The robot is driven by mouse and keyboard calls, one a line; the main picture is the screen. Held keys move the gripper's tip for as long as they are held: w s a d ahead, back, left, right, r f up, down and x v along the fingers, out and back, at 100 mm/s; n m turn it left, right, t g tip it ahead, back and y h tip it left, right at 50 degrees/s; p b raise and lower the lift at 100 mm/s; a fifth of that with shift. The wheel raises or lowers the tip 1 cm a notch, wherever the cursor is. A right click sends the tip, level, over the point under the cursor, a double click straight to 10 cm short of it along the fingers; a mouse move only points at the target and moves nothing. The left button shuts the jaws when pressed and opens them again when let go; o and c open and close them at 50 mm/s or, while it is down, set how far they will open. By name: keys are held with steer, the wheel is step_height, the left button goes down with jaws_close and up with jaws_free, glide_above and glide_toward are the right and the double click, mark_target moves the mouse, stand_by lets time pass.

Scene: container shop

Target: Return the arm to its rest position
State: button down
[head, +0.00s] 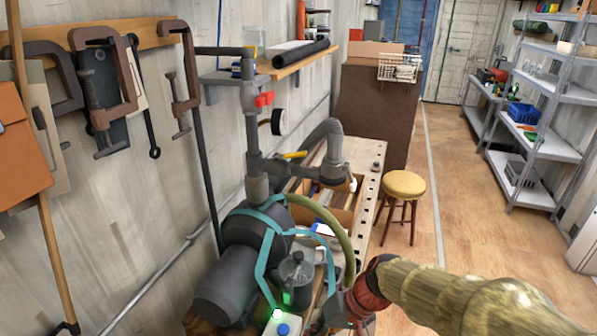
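I cannot make out my gripper or its fingertips in the head view. I cannot tell from this view how my arm is posed. A dark grey pump-like machine (226,284) with teal straps and a tall grey pipe (252,150) fills the lower middle. A grey elbow-shaped part (325,138) stands over the workbench (367,203), and its foot is partly hidden. Small green glows show low down near a dark jar-like part (296,270).
A thick yellow-brown hose (460,293) with a red coupling crosses the lower right. A yellow-topped stool (404,184) stands beside the bench. Clamps (101,85) hang on the left wall. Metal shelves (548,115) line the right. The wooden floor (462,185) between is clear.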

steer(key=s+d+r+t+h+b, duration=0.1)
steer(key=s+d+r+t+h, duration=0.1)
steer(key=s+d+r, duration=0.3)
steer(key=s+d+r+m+t+h+b, duration=0.1)
steer(key=s+d+r+t+h, duration=0.2)
steer(key=s+d+r, duration=0.3)
steer(key=d+r, duration=0.1)
steer(key=d, duration=0.3)
steer(key=shift+d+r+m+h, duration=0.3)
steer(key=shift+d+r+h, duration=0.05)
steer(key=shift+h, duration=0.05)
